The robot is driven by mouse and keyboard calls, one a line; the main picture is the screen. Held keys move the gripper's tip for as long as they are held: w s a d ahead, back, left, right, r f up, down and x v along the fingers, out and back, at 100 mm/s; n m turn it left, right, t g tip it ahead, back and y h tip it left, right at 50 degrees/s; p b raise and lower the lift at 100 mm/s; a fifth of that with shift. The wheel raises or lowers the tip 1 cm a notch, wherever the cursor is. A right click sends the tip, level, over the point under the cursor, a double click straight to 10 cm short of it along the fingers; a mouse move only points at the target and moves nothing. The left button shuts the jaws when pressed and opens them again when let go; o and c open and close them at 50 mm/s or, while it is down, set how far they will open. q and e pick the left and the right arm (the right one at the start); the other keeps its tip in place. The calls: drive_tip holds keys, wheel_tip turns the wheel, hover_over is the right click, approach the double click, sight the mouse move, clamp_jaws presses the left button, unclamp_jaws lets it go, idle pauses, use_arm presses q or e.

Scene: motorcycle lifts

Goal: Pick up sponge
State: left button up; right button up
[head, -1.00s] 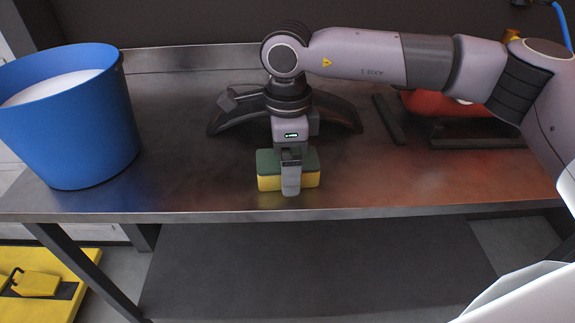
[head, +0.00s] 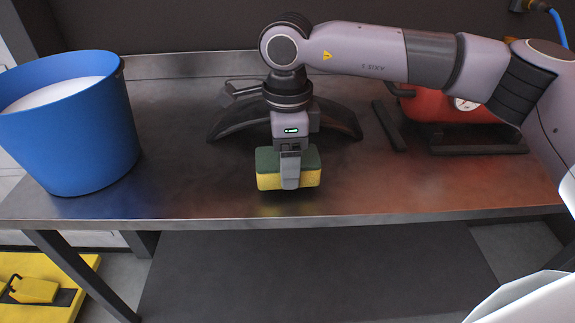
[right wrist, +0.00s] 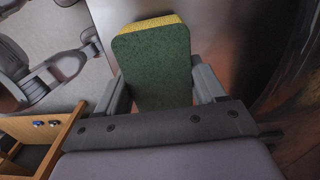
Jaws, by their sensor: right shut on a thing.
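The sponge (head: 270,181) is a yellow block with a dark green top layer. My right gripper (head: 290,180) comes down over it from above and is shut on it, with one finger in front of its near face. The sponge is slightly above the metal table (head: 400,195), with a dark shadow under it. In the right wrist view the sponge's green face (right wrist: 153,65) sits between the two fingers of the right gripper (right wrist: 160,88). My left gripper is not in view.
A blue bucket (head: 75,135) with pale contents stands at the table's left. A black curved part (head: 235,122) lies behind the sponge. A red tank with a gauge (head: 430,106) and black bars (head: 480,142) are at the back right. The table's front centre is clear.

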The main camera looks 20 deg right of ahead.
wheel_tip(320, 180, up, 18)
drive_tip(key=shift+p, duration=0.4)
